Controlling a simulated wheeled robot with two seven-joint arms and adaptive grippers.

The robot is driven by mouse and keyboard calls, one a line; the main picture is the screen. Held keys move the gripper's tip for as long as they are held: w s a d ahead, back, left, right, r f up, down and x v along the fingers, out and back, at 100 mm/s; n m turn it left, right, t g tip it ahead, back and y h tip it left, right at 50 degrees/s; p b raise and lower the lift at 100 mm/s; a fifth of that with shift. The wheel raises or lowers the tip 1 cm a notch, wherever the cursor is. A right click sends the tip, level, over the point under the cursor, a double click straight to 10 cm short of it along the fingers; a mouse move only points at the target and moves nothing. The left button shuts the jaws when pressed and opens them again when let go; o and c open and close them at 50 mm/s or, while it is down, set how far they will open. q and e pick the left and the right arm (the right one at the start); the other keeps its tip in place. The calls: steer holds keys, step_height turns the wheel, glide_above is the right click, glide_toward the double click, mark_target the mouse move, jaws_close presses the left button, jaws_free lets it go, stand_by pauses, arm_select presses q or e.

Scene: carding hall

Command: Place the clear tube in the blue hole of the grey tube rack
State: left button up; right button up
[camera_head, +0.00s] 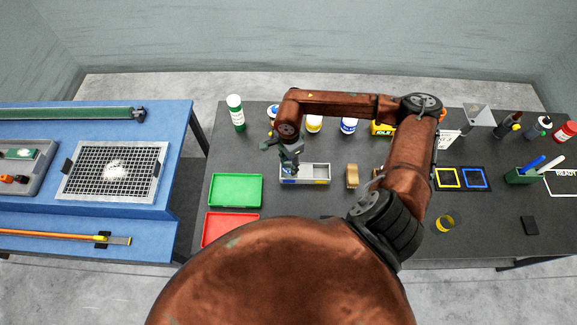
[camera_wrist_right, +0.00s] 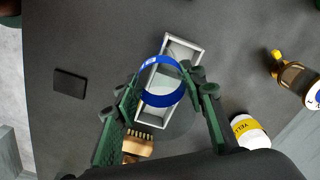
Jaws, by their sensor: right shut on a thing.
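The grey tube rack (camera_head: 318,181) stands on the dark table in the head view, with a small blue mark at its front left. My right gripper (camera_head: 290,160) is above the rack's left end, pointing down. In the right wrist view my right gripper (camera_wrist_right: 162,112) is shut on the clear tube, which is see-through and hard to make out. A blue band (camera_wrist_right: 160,98) shows between the fingers, over the pale rack (camera_wrist_right: 184,44). I cannot tell whether the tube's lower end is inside the rack. My left gripper is not in view.
A green tray (camera_head: 236,190) and a red tray (camera_head: 231,228) lie left of the rack. A wooden brush-like block (camera_head: 352,176) stands close on its right. Several bottles, including a green-and-white one (camera_head: 236,113), line the back. Bare table lies in front of the rack.

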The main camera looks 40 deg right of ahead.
steer(key=f, duration=0.1)
steer(key=w+d+f+b, duration=0.1)
steer(key=w+f, duration=0.1)
steer(key=f, duration=0.1)
steer(key=shift+d+b, duration=0.3)
steer(key=shift+b, duration=0.05)
steer(key=f, duration=0.1)
steer(key=f+b, duration=0.1)
steer(key=f, duration=0.2)
steer(key=shift+w+d+b, duration=0.3)
steer(key=shift+w+d, duration=0.05)
steer(key=shift+w, duration=0.05)
steer(key=shift+f, duration=0.2)
steer(key=o, duration=1.1)
steer(key=shift+o, duration=0.3)
steer(key=shift+r, duration=0.1)
